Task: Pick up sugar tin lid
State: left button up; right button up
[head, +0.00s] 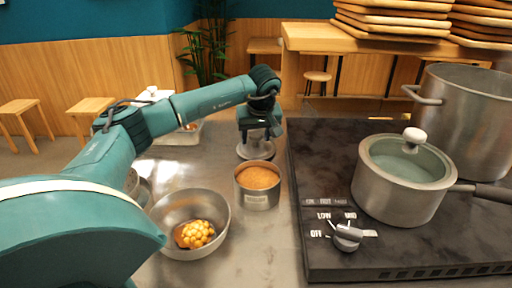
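An open metal tin (257,197) filled to near its rim with brown, grainy contents stands on the counter in the head view. Just behind it is a round grey metal lid (255,151), which looks like the sugar tin lid. My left gripper (259,133) points down directly over this lid, at its middle. The fingertips and the lid's top overlap in the picture, so I cannot tell whether the fingers are around a knob or just above it. My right gripper is not in view.
A metal bowl (163,209) with yellow pieces stands left of the tin. A dark stove (310,240) on the right carries a glass-lidded saucepan (392,193) and a tall pot (470,125). A clear container (178,138) is behind my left arm. Counter in front of the tin is free.

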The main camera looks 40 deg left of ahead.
pick_arm(q)
jog(key=c, duration=0.8)
